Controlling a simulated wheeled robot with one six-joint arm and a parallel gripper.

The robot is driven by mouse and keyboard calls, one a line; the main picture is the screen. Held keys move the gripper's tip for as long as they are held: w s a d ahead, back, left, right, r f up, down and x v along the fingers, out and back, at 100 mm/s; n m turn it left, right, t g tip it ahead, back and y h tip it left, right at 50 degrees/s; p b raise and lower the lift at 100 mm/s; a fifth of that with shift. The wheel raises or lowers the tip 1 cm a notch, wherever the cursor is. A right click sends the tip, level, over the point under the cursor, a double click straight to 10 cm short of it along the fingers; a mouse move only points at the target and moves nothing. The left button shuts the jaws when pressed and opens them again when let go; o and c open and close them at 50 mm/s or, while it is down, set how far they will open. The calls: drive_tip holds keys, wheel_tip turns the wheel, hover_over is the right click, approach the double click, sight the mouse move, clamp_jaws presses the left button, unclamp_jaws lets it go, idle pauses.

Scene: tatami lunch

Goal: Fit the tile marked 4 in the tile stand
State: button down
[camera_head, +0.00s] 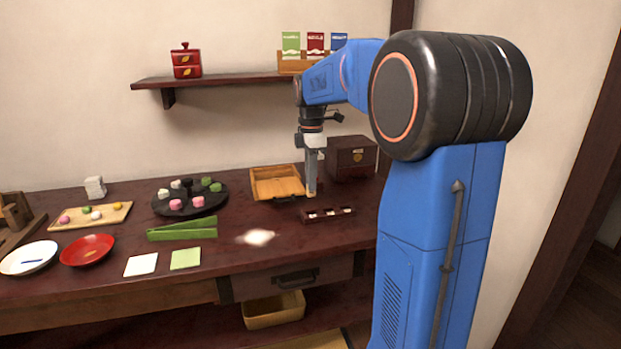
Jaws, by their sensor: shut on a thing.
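A low dark tile stand (343,211) sits on the table at the right, with a few small white pieces showing along it. My gripper (311,193) points down just above and behind the stand's left end. It is shut on a small pale tile, mostly hidden between the fingers. No mark on the tile can be read at this size. I cannot tell whether the held tile touches the stand.
A wooden tray (262,186) lies just left of my gripper, and a dark box (362,158) stands behind it on the right. A round black tray (160,207) with sweets and a green holder (185,234) are farther left. A shelf (225,80) runs above.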

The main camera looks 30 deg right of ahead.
sight(311, 196)
drive_tip(key=shift+f, duration=2.35)
drive_tip(key=shift+f, duration=1.25)
drive_tip(key=c, duration=1.8)
unclamp_jaws()
drive_tip(key=shift+o, duration=0.2)
drive_tip(key=shift+r, duration=0.1)
wheel_tip(311, 196, up, 17)
